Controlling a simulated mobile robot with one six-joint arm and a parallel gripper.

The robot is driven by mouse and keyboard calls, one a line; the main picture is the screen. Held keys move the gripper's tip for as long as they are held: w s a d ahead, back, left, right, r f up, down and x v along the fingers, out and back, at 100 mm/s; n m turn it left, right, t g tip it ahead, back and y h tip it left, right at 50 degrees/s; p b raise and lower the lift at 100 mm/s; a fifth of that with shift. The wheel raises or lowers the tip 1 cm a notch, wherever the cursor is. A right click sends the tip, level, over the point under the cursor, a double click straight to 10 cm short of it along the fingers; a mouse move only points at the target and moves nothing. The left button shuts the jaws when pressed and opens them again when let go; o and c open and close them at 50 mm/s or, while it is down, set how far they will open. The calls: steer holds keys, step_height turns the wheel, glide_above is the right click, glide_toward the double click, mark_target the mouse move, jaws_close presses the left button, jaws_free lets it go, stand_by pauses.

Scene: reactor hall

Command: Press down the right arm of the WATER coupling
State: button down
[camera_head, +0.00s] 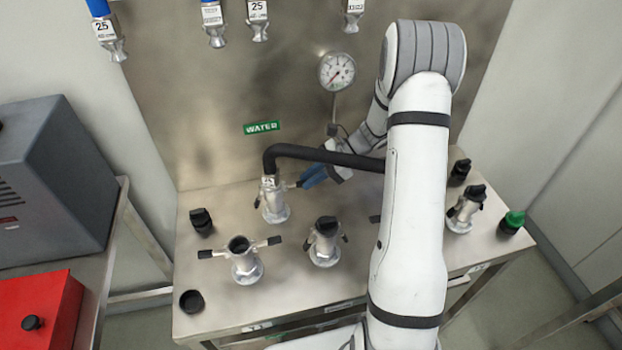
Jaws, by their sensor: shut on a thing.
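A green WATER sign (261,127) is on the steel back panel. Below it, a silver coupling (274,208) stands on the steel bench, with a black hose (325,156) joined to its top and running right behind my arm. The coupling's right arm (294,185) sticks out to the right, its outer end at my fingers. Its left arm (257,202) shows as a small dark tip. My gripper (308,177), with blue fingers, is shut on the right arm, just below the hose. The exact grip is small and partly hidden.
An open coupling (245,262) with both arms spread and a capped coupling (325,243) stand in front. Another capped coupling (465,209) is at right. Loose black caps (201,221) lie on the bench (220,312). A gauge (337,71) hangs behind.

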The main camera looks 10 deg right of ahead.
step_height(320, 180, down, 3)
steer(key=y+b, duration=0.3)
steer(key=shift+d+r, duration=0.1)
steer(key=shift+r, duration=0.05)
steer(key=shift+f+y+b, duration=0.6)
steer(key=shift+y+b, duration=0.25)
steer(key=shift+y, duration=0.35)
steer(key=shift+a+f+y+b, duration=0.3)
steer(key=shift+y+b, duration=0.2)
steer(key=shift+y, duration=0.3)
steer(key=c, duration=1.3)
jaws_free()
step_height(320, 180, up, 10)
